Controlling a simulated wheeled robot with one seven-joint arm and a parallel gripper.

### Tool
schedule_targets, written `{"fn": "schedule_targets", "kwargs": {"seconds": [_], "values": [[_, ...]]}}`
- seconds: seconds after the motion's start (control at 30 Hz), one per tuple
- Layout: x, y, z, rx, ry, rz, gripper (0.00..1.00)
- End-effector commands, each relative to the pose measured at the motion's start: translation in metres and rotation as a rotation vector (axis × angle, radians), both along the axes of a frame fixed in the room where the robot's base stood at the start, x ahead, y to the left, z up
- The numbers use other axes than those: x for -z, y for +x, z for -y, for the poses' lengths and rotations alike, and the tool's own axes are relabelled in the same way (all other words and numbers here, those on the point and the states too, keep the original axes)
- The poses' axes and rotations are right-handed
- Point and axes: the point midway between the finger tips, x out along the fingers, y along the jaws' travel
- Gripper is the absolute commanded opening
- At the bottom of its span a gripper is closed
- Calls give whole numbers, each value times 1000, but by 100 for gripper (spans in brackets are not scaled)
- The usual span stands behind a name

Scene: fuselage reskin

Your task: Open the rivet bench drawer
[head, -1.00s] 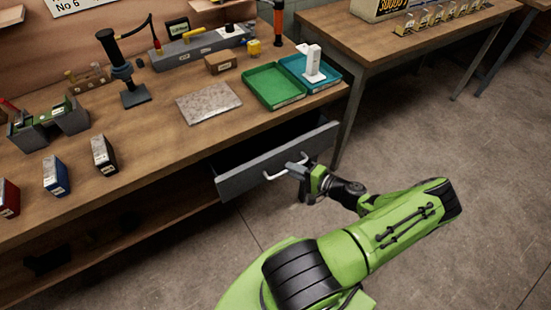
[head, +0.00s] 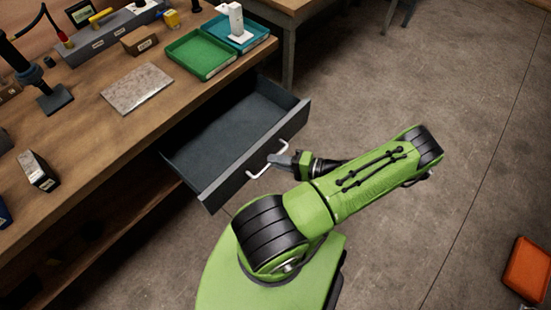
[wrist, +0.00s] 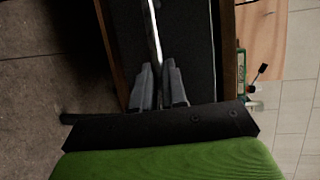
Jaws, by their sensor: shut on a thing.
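The grey rivet bench drawer (head: 228,132) is pulled well out from under the wooden bench top in the head view. Its inside shows and looks empty. A pale bar handle (head: 262,165) sits on its front face. My gripper (head: 283,162) is at the handle's right part, shut on it. In the wrist view, the handle (wrist: 154,40) runs down between the two grey fingers of my gripper (wrist: 159,85), with the dark drawer front (wrist: 190,40) behind. The exact finger contact is small and dim.
On the wooden bench (head: 95,135) stand a green tray (head: 203,53), a teal tray (head: 222,30) with a white object, a metal plate (head: 138,88) and a black stand (head: 53,98). An orange box (head: 528,268) lies on the floor at right. The floor between is clear.

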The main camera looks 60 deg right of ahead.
Motion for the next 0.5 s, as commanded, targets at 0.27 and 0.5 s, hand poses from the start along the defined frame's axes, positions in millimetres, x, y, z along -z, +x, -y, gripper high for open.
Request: {"fn": "schedule_targets", "kwargs": {"seconds": [0.27,0.5], "values": [[0,0,0,-1,0,0,37],[0,0,0,0,0,0,37]]}}
